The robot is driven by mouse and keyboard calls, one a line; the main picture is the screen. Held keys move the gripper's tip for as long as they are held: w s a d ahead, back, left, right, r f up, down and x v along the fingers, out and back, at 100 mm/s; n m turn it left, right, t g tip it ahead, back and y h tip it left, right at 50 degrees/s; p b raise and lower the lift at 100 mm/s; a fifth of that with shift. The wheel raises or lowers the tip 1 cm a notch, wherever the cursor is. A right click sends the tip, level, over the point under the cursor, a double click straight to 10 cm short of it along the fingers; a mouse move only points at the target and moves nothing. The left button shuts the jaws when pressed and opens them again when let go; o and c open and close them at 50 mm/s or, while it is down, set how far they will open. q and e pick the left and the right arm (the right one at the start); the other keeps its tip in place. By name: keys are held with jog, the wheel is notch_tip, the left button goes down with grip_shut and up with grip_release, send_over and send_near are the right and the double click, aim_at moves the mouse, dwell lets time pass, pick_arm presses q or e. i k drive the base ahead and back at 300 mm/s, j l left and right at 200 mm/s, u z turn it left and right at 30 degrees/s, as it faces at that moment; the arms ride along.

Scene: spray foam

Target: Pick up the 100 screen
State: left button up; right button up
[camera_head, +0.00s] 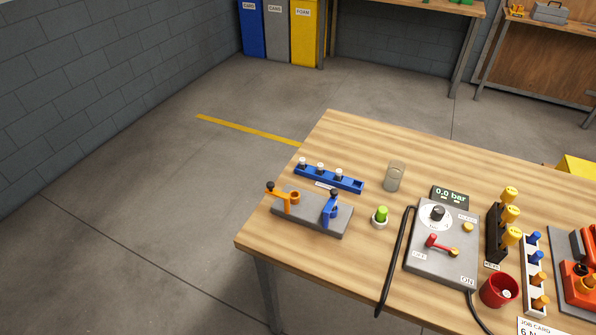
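I cannot tell which piece is the 100 screen, as the small labels are too small to read. A blue rack (312,181) on the wooden table holds 3 small white-and-dark pieces, and the slot at its right end looks empty. A white rack (530,262) near the right edge holds blue and orange pieces. A black rack (493,247) holds several yellow-topped pieces. Neither of my grippers shows in the head view.
The wooden table (350,135) also carries a grey fixture (308,219) with orange and blue clamps, a clear cylinder (394,176), a green-topped piece (381,215), a control box (440,262) reading 0.0 bar with a black hose, and a red cup (498,291). The back left is clear.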

aim_at(338, 173)
jog(key=i+j+u, duration=0.25)
jog(key=j+u, duration=0.15)
jog(key=j, duration=0.15)
jog(key=i+j+u, duration=0.8)
jog(key=i+j+z, duration=0.1)
jog(key=i, duration=0.25)
jog(key=i+j+z, duration=0.1)
jog(key=i+j, duration=0.25)
jog(key=i+z, duration=0.15)
jog(key=z, duration=0.25)
jog(key=i+z, duration=0.2)
jog(key=z, duration=0.2)
jog(key=i+z, duration=0.2)
jog(key=z, duration=0.2)
jog(key=i+j+z, duration=0.1)
jog(key=z, duration=0.3)
jog(key=i+z, duration=0.2)
jog(key=z, duration=0.2)
jog(key=i+z, duration=0.2)
jog(key=z, duration=0.25)
jog(key=i+j+z, duration=0.2)
jog(key=z, duration=0.2)
jog(key=i+j+z, duration=0.15)
jog(key=z, duration=0.3)
jog(key=i+j+z, duration=0.1)
jog(key=j+z, duration=0.3)
jog(key=i+j+z, duration=0.1)
jog(key=z, duration=0.35)
